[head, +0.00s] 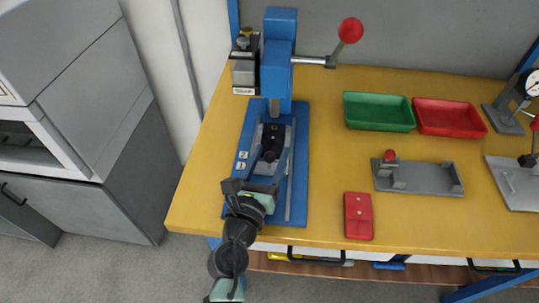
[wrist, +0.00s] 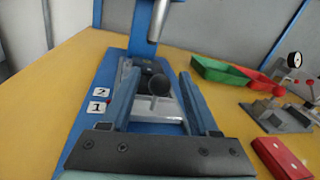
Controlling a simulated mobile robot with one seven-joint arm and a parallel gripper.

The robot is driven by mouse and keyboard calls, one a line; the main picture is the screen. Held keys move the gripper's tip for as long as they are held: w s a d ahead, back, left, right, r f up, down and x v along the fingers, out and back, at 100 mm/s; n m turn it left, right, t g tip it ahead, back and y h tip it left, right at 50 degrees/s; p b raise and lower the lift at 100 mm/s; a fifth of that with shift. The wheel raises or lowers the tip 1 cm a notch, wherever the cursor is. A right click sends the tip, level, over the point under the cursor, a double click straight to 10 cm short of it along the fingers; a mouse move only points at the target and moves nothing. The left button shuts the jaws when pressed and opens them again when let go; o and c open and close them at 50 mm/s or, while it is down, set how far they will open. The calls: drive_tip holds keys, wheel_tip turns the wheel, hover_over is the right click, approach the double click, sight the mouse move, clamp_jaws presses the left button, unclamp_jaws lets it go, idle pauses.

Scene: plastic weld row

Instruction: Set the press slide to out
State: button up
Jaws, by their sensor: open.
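The blue press (head: 279,60) stands at the left end of the yellow bench. Its slide (head: 272,142), with a dark block on it, lies on the blue base below the ram; it also shows in the wrist view (wrist: 168,107). A dark round knob (wrist: 158,84) on a short stem stands at the slide's near end. My gripper (wrist: 158,76) is open, with one blue finger on each side of the knob and visible gaps to it. In the head view my gripper (head: 262,172) is over the near part of the base and hides part of the slide.
Labels 2 (wrist: 101,92) and 1 (wrist: 97,107) sit left of the slide. The press lever has a red ball (head: 350,30). Green (head: 380,111) and red (head: 450,117) trays, a grey fixture (head: 425,180) and a red block (head: 358,215) lie to the right.

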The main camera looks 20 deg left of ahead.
clamp_jaws()
idle(1.4)
